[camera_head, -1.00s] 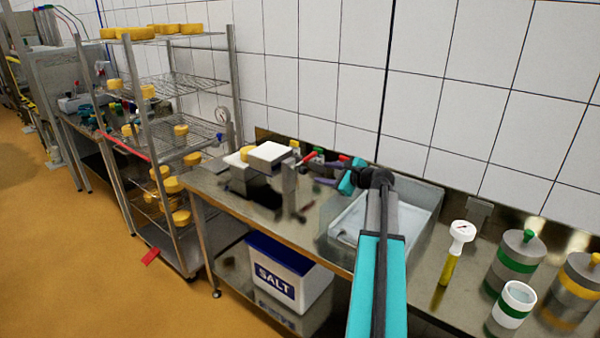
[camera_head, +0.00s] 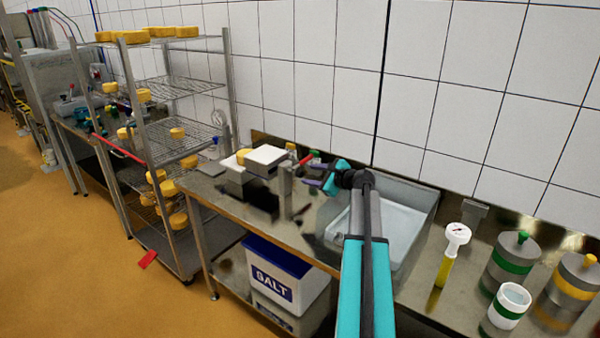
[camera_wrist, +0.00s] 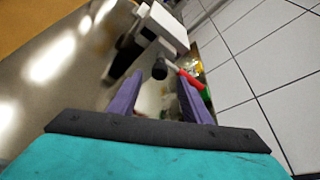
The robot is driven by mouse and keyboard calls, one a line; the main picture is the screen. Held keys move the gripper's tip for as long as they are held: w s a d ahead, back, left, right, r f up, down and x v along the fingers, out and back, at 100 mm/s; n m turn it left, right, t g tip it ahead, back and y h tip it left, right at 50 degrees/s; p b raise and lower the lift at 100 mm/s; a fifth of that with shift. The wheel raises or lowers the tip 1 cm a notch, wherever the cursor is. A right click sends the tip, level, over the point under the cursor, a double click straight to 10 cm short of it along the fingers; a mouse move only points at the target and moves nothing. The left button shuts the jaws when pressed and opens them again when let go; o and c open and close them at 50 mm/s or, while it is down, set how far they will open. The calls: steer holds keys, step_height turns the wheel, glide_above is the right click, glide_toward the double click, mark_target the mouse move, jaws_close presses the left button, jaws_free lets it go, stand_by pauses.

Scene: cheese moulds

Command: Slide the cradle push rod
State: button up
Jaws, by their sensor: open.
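A steel cradle device (camera_head: 285,190) stands on the bench with a white block (camera_head: 268,154) on top and a yellow cheese (camera_head: 243,156) at its left. In the wrist view the white block (camera_wrist: 165,22) is ahead of me. A black round knob (camera_wrist: 160,68), apparently the push rod's end, shows between and beyond my fingertips. The rod itself is mostly hidden behind the knob. My gripper (camera_wrist: 155,95) has its purple fingers apart, with nothing seen held. In the head view my gripper (camera_head: 316,175) is just right of the device; contact cannot be told.
A red handle (camera_wrist: 190,78) and a green piece (camera_wrist: 205,93) lie close by my right finger. A basin (camera_head: 420,205) is under my arm. A cheese rack (camera_head: 232,95) stands on the left.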

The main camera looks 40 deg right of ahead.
mark_target(300, 173)
steer(key=shift+p+x, duration=0.95)
steer(key=shift+x, duration=3.3)
steer(key=shift+a, duration=0.1)
jaws_close()
